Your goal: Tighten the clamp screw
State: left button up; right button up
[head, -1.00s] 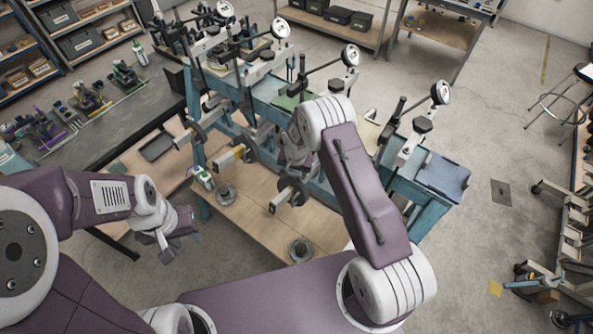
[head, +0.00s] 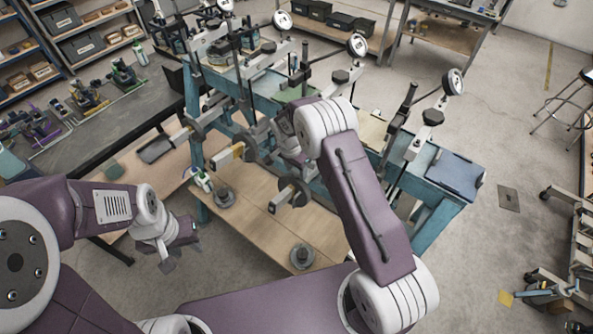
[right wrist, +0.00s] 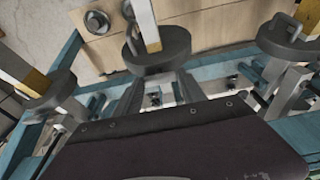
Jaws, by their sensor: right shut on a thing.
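The teal lever-frame bench (head: 440,215) stands ahead, with several levers, weights and dial gauges. My right arm reaches over it. My right gripper (head: 287,132) is among the frames, mostly hidden behind its own wrist. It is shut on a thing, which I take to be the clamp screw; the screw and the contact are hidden. The right wrist view shows a broad dark part (right wrist: 180,145) across the bottom and no clear fingertips. My left gripper (head: 181,250) is empty, with its fingers apart, in front of the bench at lower left.
Round slotted weights hang on the levers, one at the centre of the right wrist view (right wrist: 157,50). Loose weights (head: 302,256) lie on the lower wooden shelf (head: 250,237). A dark side table (head: 115,125) with small devices stands left. Open floor (head: 500,150) lies right.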

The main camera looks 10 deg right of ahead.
jog(key=o, duration=1.4)
jog(key=shift+a, duration=0.1)
jog(key=shift+c, duration=0.2)
jog(key=shift+s, duration=0.1)
jog(key=shift+r, duration=0.25)
notch_tip(320, 180, up, 8)
jog(key=s+a+b, duration=0.1)
jog(key=b, duration=0.2)
jog(key=shift+a+r+b, duration=0.25)
jog(key=shift+b, duration=0.1)
